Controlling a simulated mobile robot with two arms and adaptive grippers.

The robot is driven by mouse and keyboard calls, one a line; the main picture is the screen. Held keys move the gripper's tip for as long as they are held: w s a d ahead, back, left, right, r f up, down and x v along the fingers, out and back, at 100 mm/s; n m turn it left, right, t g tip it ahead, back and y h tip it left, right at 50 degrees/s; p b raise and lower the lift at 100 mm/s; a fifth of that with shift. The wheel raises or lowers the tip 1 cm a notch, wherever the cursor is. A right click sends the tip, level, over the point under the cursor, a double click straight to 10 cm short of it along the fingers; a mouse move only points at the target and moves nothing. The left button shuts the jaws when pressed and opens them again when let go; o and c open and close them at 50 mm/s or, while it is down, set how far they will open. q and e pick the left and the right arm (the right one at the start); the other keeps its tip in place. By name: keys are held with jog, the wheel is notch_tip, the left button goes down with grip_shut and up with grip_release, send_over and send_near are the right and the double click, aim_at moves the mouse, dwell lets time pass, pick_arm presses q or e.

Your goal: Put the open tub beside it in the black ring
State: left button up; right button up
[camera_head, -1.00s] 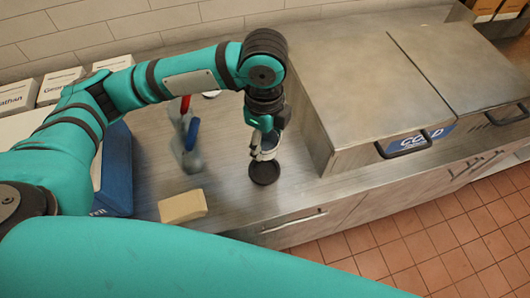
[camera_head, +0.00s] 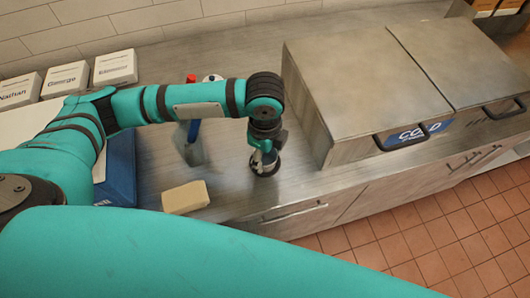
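The black ring (camera_head: 265,172) lies on the steel counter, left of the steel bins and close to the front edge. My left gripper (camera_head: 263,160) points down over the ring, with its fingertips at or just above it. A small grey shape shows between the fingers and the ring. I cannot tell whether it is the open tub or part of the fingers, or whether the fingers are shut on anything. No tub shows clearly elsewhere on the counter. My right gripper is not in view.
A pale yellow block (camera_head: 185,197) lies left of the ring. Behind it are tools with a blue handle (camera_head: 194,130) and a red one. Steel bins (camera_head: 365,90) stand to the right, a blue box (camera_head: 118,165) to the left. White labelled boxes (camera_head: 66,78) stand by the wall.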

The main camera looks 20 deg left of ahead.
aim_at(265, 163)
pick_arm(q)
jog(key=o, duration=0.5)
jog(key=shift+r, duration=0.1)
notch_tip(265, 163, up, 12)
jog(key=shift+r+b, duration=0.1)
jog(key=shift+b, duration=0.5)
